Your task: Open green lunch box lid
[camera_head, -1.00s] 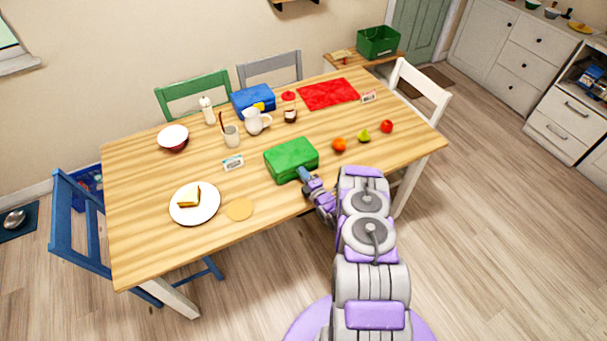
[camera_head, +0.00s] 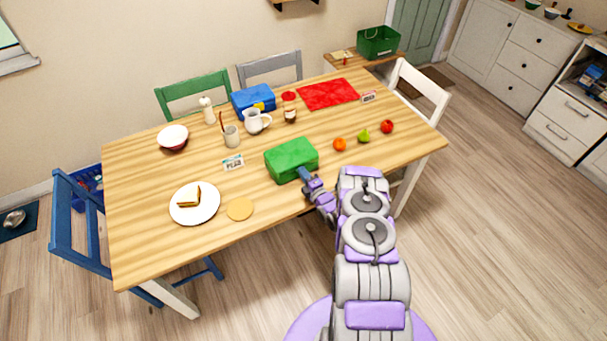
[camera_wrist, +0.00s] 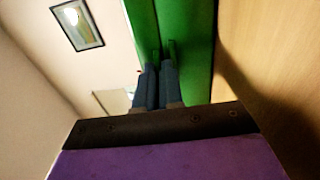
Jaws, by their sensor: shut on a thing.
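The green lunch box (camera_head: 291,158) sits on the wooden table near its front edge, and its lid looks closed in the head view. It fills the upper middle of the wrist view (camera_wrist: 199,40), where a dark seam runs between two green parts. My gripper (camera_head: 304,174) is at the front right side of the box. In the wrist view its blue-grey fingers (camera_wrist: 168,72) are close together at a small green tab by the seam. They are shut on this part of the lunch box. The exact contact is partly hidden by the fingers.
The table (camera_head: 140,230) also holds an orange (camera_head: 340,144), a green pear (camera_head: 364,135) and a red apple (camera_head: 387,126) to the right. A sandwich plate (camera_head: 208,212) and a yellow disc (camera_head: 239,209) lie left. A blue box (camera_head: 254,100) and white pitcher (camera_head: 256,121) stand behind.

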